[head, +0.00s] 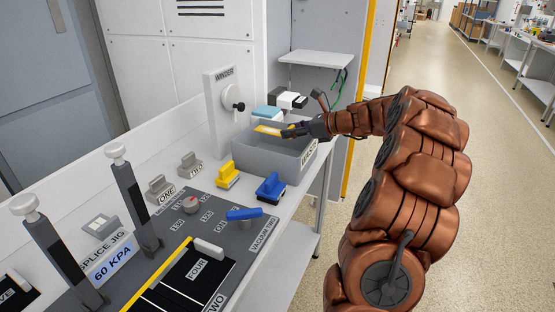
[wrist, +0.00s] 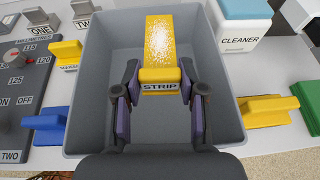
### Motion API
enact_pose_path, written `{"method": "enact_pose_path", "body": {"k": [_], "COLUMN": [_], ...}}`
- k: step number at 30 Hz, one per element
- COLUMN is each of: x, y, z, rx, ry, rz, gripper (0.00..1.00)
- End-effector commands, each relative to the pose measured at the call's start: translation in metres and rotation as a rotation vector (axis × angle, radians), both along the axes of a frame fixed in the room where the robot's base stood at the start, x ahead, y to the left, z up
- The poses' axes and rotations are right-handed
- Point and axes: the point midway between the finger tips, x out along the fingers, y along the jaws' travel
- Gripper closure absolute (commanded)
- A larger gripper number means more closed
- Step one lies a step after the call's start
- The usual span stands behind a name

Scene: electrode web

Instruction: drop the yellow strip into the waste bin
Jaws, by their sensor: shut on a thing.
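The yellow strip (wrist: 159,42) has a white speckled patch and a block end marked STRIP. My gripper (wrist: 159,88) is shut on that block end, one finger on each side. In the head view the strip (head: 267,129) sticks out to the left of my gripper (head: 288,132). A grey open-topped bin (head: 262,162) stands on the bench below them, with a partly readable label on its right side. In the wrist view the strip lies within the outline of this bin (wrist: 103,42). Its height above the bin floor is hard to tell.
A blue-topped cleaner container (wrist: 240,25) stands beyond the bin. The winder (head: 225,108) rises at its far left. A yellow-handled block (head: 228,175) and a blue-handled block (head: 270,188) stand close to its near side. A control panel (head: 170,235) lies further forward.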

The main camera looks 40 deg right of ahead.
Motion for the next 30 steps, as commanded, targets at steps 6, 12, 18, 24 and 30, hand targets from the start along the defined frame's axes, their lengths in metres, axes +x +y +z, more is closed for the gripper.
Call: {"method": "enact_pose_path", "body": {"k": [6,12,18,24,30], "x": [0.0,0.0,0.0,-0.002,-0.02], "y": [0.0,0.0,0.0,-0.001,-0.011], "z": [0.001,0.001,0.0,0.001,0.011], "rx": [0.0,0.0,0.0,-0.001,-0.002], "ry": [0.0,0.0,0.0,0.0,-0.002], "rz": [0.0,0.0,0.0,0.0,-0.001], "gripper": [0.57,0.36,0.3,0.3,0.3]}}
